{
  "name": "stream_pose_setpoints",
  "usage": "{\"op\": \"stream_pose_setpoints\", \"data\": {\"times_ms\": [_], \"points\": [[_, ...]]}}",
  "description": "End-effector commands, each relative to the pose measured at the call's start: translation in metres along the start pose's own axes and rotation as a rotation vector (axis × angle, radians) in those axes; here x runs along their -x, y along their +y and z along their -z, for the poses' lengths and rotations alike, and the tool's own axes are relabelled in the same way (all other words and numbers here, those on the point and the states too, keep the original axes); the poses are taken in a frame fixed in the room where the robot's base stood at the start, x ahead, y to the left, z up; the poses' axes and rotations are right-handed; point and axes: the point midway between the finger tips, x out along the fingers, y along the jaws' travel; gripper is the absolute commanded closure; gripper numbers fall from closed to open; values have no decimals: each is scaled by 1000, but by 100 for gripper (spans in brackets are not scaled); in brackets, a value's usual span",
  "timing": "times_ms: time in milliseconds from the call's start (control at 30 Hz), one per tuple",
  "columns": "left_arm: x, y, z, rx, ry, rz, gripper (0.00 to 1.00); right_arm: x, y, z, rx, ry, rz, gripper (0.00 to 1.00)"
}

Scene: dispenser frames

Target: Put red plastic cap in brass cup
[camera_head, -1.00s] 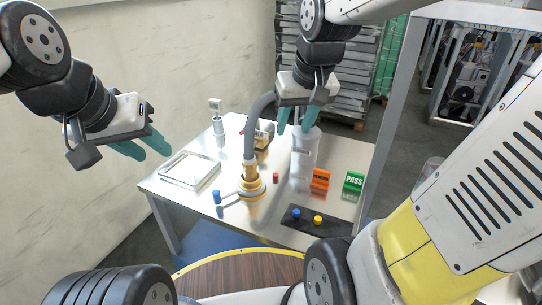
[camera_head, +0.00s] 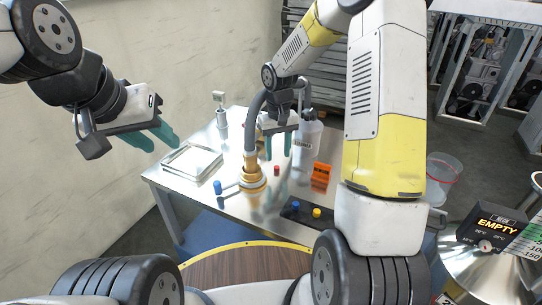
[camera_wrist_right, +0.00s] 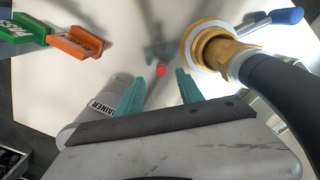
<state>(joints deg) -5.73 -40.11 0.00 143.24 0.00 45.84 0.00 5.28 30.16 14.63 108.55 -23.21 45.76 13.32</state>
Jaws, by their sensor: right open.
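The red plastic cap (camera_head: 277,170) is a small red piece on the metal table, right of the brass cup (camera_head: 253,181). The brass cup is a round, stepped brass piece, with a thick grey hose rising from its top. My right gripper (camera_head: 278,152) is open and empty above the cap. In the right wrist view the cap (camera_wrist_right: 161,70) shows between the two teal fingertips (camera_wrist_right: 157,82), and the brass cup (camera_wrist_right: 200,48) is just right of them. My left gripper (camera_head: 152,139) is open and empty, raised at the left, over the table's left edge.
A white bottle (camera_head: 308,138) stands close right of my right gripper. An orange block (camera_head: 321,176) and a dark tray (camera_head: 296,211) with blue and yellow knobs lie to the right. A blue-handled piece (camera_head: 218,188) is left of the cup. A flat metal tray (camera_head: 192,160) lies further left.

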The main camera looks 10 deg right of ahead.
Motion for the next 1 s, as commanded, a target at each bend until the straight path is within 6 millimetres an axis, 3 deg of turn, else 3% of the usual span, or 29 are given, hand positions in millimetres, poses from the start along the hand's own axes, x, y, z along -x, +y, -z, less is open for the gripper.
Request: {"op": "stream_pose_setpoints", "data": {"times_ms": [400,667,900,1000], "points": [[0,0,0,0,0,0,64,-54,-2,4,0,-3,1,56],[0,0,0,0,0,0,64,-56,-2,5,0,0,0,56],[0,0,0,0,0,0,64,-56,-2,5,0,0,0,100],[0,0,0,0,0,0,64,-56,-2,5,0,0,0,100]]}}
